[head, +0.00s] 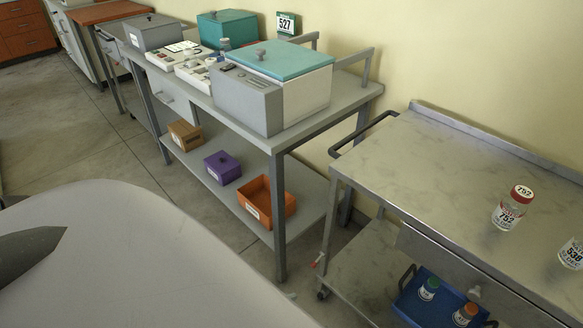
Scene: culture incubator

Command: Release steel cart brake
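The steel cart (440,165) stands at the right, with a marbled-looking metal top, a raised back edge and a dark push handle (362,132) at its left end. Neither of my grippers is in view.
A bottle with a red cap (509,209) and another bottle (573,252) stand on the cart. A blue tray (412,305) with small bottles sits below. A grey bench (345,92) with an incubator-like box (305,97) stands left of the cart. Open floor (70,145) lies left.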

